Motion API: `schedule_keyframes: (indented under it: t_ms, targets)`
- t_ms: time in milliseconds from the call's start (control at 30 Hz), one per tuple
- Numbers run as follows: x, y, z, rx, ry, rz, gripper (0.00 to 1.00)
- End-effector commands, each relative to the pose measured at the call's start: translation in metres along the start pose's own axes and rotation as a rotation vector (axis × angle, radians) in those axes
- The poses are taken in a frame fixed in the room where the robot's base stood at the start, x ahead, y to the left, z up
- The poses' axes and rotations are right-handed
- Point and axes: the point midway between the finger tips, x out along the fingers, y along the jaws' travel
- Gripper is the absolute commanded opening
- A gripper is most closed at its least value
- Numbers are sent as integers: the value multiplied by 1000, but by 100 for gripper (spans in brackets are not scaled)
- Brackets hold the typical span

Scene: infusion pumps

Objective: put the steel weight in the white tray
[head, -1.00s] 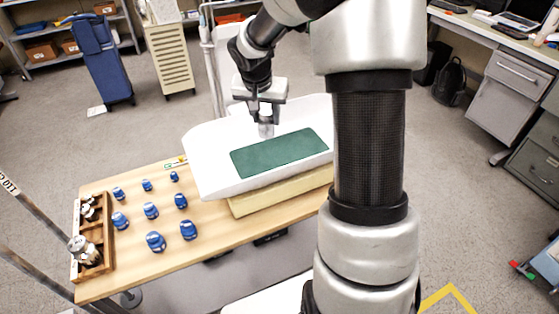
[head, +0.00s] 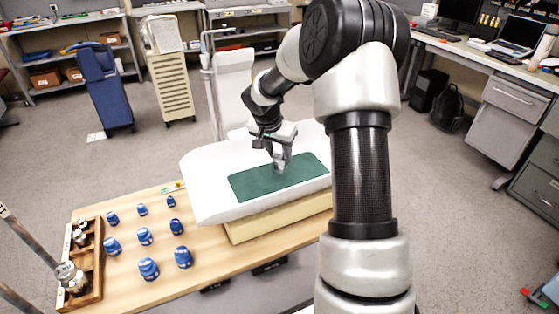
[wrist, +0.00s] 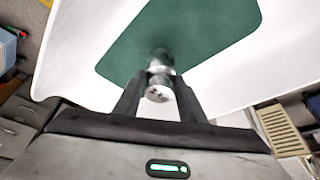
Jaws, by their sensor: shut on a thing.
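My gripper (head: 280,155) is over the white tray (head: 207,195), which has a green mat (head: 262,184) in its middle. In the wrist view the two dark fingers (wrist: 160,82) are shut on the shiny steel weight (wrist: 158,94). The weight is in front of the green mat (wrist: 205,35) there, with the tray's white surface (wrist: 75,55) around it. In the head view the weight is small and mostly covered by the gripper, low over the mat. I cannot tell whether it touches the mat.
The tray rests on a pale yellow block (head: 245,232) on a wooden table (head: 215,255). Several blue-capped objects (head: 144,237) stand left of it. A wooden rack (head: 97,262) with steel pieces is at the table's left end. A metal pole (head: 30,240) stands near it.

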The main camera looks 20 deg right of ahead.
Motion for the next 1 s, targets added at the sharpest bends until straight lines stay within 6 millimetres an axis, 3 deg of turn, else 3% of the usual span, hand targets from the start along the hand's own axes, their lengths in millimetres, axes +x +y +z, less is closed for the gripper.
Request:
schedule_keyframes:
  t_ms: [167, 567, 600, 700, 1000]
  targets:
    - [20, 0, 8, -1, 1, -1, 0]
    - [24, -1, 9, 0, 4, -3, 0]
    - [25, 0, 11, -1, -1, -1, 40]
    - [25, 0, 11, -1, -1, 0, 56]
    - [23, 0, 10, -1, -1, 0, 56]
